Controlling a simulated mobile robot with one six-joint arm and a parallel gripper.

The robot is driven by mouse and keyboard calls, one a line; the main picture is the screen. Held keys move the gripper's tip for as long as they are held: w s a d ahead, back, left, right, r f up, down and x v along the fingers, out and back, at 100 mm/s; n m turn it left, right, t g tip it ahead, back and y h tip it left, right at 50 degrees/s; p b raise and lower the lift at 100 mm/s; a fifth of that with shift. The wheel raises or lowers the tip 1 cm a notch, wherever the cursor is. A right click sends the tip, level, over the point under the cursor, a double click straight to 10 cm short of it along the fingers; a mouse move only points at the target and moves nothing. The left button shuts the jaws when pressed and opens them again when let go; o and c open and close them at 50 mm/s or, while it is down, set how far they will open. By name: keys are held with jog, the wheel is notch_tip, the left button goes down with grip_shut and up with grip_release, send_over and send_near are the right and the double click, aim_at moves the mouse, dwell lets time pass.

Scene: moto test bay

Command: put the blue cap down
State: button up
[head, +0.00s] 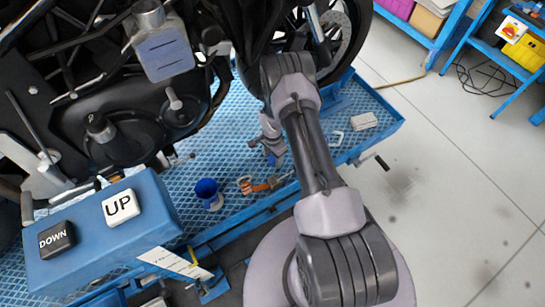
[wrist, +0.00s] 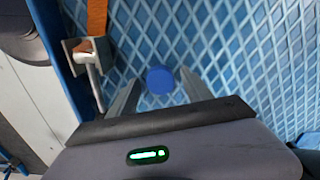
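The blue cap (wrist: 160,80) shows as a round disc between my gripper's fingertips in the wrist view, over the blue diamond-patterned platform. My gripper (wrist: 160,76) looks open, with a narrow gap on each side of the cap. In the head view my gripper (head: 271,148) points down low over the platform (head: 232,212), to the right of the motorcycle's engine. A small bit of blue shows below it there. I cannot tell whether the cap rests on the platform or is slightly above it.
An orange strap with a metal buckle (wrist: 88,50) lies left of my gripper. A blue cup (head: 207,192) stands on the platform. A pale block (head: 363,121) and a white bracket (head: 336,139) lie to the right. The control box with UP and DOWN buttons (head: 105,235) is front left.

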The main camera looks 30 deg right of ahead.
notch_tip(320, 180, up, 12)
jog(key=p, duration=0.5)
notch_tip(320, 180, up, 8)
jog(key=n, duration=0.1)
send_over(272, 158)
jog(key=w, duration=0.2)
jog(key=s+a+r+n+t, duration=0.1)
jog(key=a+r, duration=0.2)
jog(key=r, duration=0.5)
jog(key=a+r+n+t, duration=0.1)
jog(key=a+r, duration=0.1)
jog(key=r, duration=0.7)
jog(key=s+a+r+n+t, duration=0.1)
jog(key=s+a+r+n, duration=0.2)
jog(key=r, duration=0.4)
jog(key=s+a+r+t, duration=0.1)
jog(key=s+a+r, duration=0.2)
jog(key=s+r, duration=0.3)
jog(key=s+a+r+n+t+y, duration=0.1)
jog(key=s+a+r+n, duration=0.1)
jog(key=s, duration=0.5)
jog(key=s+a+r+n+y, duration=0.1)
jog(key=s+a+r+n, duration=0.2)
jog(key=s+a+r, duration=0.2)
jog(key=s, duration=0.3)
jog(key=shift+s+r+t, duration=0.15)
jog(key=shift+s+t, duration=0.1)
jog(key=shift+t, duration=0.15)
jog(key=shift+o, duration=0.5)
jog(key=shift+d, duration=0.1)
